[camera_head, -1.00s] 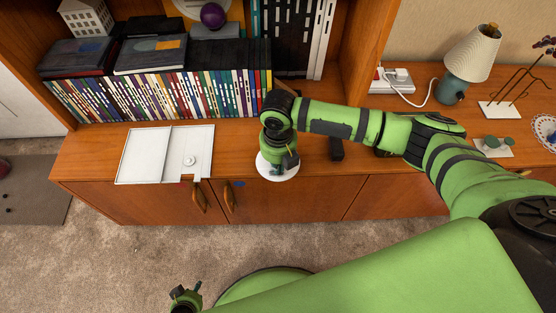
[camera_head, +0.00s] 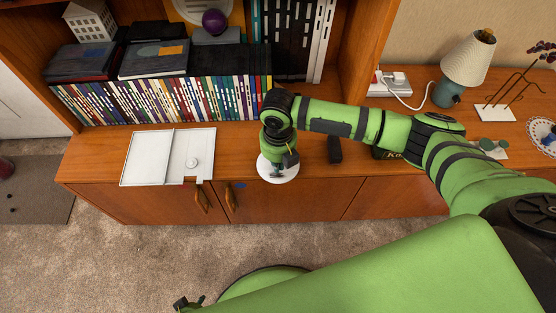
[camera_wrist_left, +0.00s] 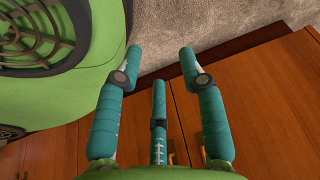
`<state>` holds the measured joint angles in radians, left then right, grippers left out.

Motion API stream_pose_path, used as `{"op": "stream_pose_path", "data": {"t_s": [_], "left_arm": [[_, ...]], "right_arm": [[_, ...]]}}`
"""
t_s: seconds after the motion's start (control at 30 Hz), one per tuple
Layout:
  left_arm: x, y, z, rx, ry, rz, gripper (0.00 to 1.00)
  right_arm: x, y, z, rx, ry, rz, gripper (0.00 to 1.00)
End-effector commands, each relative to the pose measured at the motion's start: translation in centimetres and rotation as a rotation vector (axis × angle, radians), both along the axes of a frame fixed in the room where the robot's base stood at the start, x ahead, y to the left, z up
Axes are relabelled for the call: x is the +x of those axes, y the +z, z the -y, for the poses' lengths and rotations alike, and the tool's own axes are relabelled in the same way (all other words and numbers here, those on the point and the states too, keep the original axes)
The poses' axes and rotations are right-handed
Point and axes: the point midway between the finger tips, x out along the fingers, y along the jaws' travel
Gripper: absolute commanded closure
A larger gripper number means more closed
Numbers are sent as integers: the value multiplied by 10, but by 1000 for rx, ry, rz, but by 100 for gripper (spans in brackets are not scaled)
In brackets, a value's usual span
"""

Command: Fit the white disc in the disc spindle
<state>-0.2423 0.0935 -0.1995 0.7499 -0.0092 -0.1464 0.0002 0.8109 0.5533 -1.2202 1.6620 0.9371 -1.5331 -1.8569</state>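The white disc (camera_head: 265,170) is at the front edge of the wooden cabinet top, directly below my right gripper (camera_head: 281,165). The gripper points down with its fingers over the disc; whether they grip it, or the disc rests on the wood, I cannot tell. An open white case (camera_head: 147,158) lies flat to the left, with a small round hub, the disc spindle (camera_head: 193,163), in its right half. My left gripper (camera_wrist_left: 160,66) is open and empty in the left wrist view, over carpet and cabinet front. In the head view only its tip (camera_head: 187,304) shows at the bottom.
A row of upright books (camera_head: 165,98) fills the shelf behind the case. A black object (camera_head: 334,150) stands just right of the right gripper. A lamp (camera_head: 465,65) and a power strip (camera_head: 390,82) are further right. Bare wood lies between disc and case.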

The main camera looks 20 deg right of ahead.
Motion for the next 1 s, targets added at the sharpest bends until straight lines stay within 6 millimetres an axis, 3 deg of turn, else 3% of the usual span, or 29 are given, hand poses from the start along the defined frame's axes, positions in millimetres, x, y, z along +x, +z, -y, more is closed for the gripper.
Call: {"op": "stream_pose_path", "data": {"t_s": [1.0], "left_arm": [[-100,23,-5,22,15,-214,60]], "right_arm": [[0,40,0,-1,0,-1,100]]}}
